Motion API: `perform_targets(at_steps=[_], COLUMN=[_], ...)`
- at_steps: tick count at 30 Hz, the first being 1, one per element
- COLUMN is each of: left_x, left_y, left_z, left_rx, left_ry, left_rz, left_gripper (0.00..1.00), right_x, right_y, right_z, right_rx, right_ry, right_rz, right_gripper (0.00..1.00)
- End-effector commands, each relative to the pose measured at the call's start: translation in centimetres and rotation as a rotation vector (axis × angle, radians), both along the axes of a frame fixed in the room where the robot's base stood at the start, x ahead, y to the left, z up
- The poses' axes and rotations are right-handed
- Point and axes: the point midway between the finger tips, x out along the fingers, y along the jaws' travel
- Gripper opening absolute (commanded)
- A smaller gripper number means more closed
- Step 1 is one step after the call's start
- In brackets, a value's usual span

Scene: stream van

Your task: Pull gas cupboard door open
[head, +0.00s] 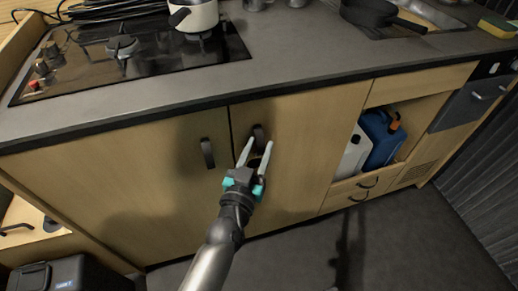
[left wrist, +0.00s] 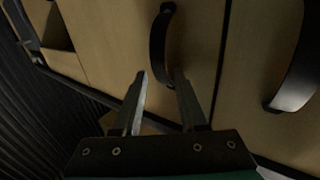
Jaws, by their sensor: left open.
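Two wooden cupboard doors sit side by side under the hob, a left door (head: 120,165) and a right door (head: 300,130). No label shows which is the gas cupboard. Both look shut. The left door has a dark bow handle (head: 207,153), also in the left wrist view (left wrist: 296,80). The right door's dark handle (head: 259,133) is partly hidden behind my left gripper (head: 256,146). In the left wrist view, this handle (left wrist: 160,45) lines up with the gap between the open fingers (left wrist: 161,74); contact cannot be told. My right gripper is out of view.
The worktop edge (head: 200,98) runs above the doors, with a hob (head: 130,60) and a pot (head: 193,15) on it. To the right, an open niche holds a blue canister (head: 383,138) above drawers. A black box (head: 70,274) stands lower left. The dark floor (head: 430,240) in front looks clear.

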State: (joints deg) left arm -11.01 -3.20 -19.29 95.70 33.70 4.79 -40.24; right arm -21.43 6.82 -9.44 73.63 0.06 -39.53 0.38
Motion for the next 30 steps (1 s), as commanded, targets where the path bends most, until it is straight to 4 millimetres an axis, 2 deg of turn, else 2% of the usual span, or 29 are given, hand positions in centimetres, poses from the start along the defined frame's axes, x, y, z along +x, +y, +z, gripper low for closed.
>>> perform_targets(at_steps=[11,21,30], left_x=[0.35,0.32,0.3], left_y=[-0.09,-0.11,-0.19], left_z=[0.06,0.05,0.06], left_rx=[0.0,0.0,0.0], left_ry=[-0.001,-0.001,0.0], left_rz=[0.0,-0.001,-0.002], left_gripper=[0.4,0.02,0.0], right_x=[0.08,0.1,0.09], right_y=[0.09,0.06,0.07], right_z=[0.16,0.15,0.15], right_rx=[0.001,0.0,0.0], right_ry=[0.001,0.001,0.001], right_rz=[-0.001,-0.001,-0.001], right_gripper=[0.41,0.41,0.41])
